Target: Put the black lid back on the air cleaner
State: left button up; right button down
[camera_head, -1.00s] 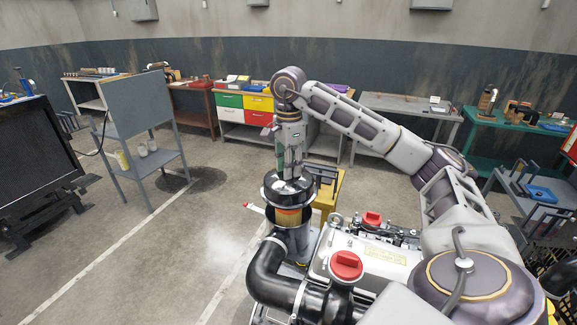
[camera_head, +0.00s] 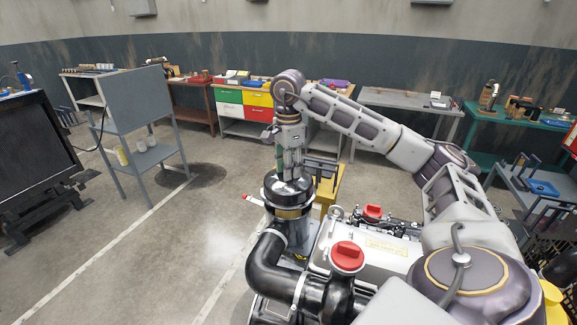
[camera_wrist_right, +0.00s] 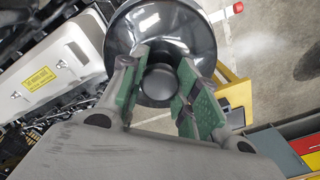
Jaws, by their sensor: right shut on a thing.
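The black lid (camera_head: 272,187) is a shiny round cap, roughly level, over the top of the air cleaner (camera_head: 296,236) in the head view. A narrow tan band shows just below the lid's rim; I cannot tell whether the lid is fully seated. My right gripper (camera_head: 291,174) points down from above and is shut on the lid's central knob. In the right wrist view the green-padded fingers of the gripper (camera_wrist_right: 162,92) stand on both sides of the knob, with the lid (camera_wrist_right: 203,30) around it. My left gripper is not in view.
The engine's silver valve cover (camera_head: 365,245), with a red cap (camera_head: 346,257), is right of the air cleaner. A black intake pipe (camera_head: 264,263) curves below it. A yellow stand (camera_head: 328,190) is close behind. Open floor lies to the left.

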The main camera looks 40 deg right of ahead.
jog(key=shift+f+b, duration=1.35)
jog(key=shift+f, duration=0.6)
jog(key=shift+f, duration=0.1)
jog(key=c, duration=1)
grip_release()
jog(key=shift+c, duration=0.7)
jog(key=shift+r, duration=0.2)
jog(key=shift+r+p, duration=2)
jog(key=shift+r, duration=0.45)
jog(key=shift+r+p, duration=0.55)
jog(key=shift+r, duration=0.8)
